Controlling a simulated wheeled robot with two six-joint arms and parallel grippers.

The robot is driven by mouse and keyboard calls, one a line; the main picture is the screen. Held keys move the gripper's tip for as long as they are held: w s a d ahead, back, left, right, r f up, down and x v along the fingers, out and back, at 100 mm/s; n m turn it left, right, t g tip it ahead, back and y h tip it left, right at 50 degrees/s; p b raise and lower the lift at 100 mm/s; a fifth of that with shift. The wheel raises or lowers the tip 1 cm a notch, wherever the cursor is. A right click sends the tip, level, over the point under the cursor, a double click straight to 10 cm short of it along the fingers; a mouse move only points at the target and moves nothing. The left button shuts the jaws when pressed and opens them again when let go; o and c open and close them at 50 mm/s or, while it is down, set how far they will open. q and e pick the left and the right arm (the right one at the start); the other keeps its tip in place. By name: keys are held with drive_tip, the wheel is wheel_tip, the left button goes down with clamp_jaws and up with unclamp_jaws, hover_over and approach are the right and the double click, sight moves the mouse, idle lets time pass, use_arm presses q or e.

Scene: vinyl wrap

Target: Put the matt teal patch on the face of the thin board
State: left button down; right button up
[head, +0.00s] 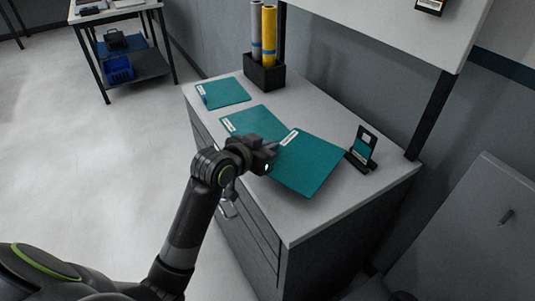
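Three teal sheets with pale labels are on the grey cabinet top: a far-left sheet (224,92), a middle sheet (256,121) and a right sheet (312,163). The right sheet overlaps the middle one; I cannot tell whether it is raised. Which one is matt is not clear. My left gripper (266,157) is at the left edge of the right sheet, over the front of the middle one. Its fingers are too small and dark to tell whether they grip the sheet. A small upright card in a black stand (362,150) has a teal part; no thin board is clearly identifiable. My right gripper is out of view.
A black box (264,74) with grey and yellow rolls stands at the back of the cabinet top. A shelf (400,25) on dark posts overhangs the right rear. The front right of the top (335,205) is clear. A side table stands far left.

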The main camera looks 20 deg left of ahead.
use_arm(q)
drive_tip(key=shift+f, duration=1.75)
drive_tip(key=c, duration=1.6)
unclamp_jaws()
drive_tip(key=shift+r, duration=0.15)
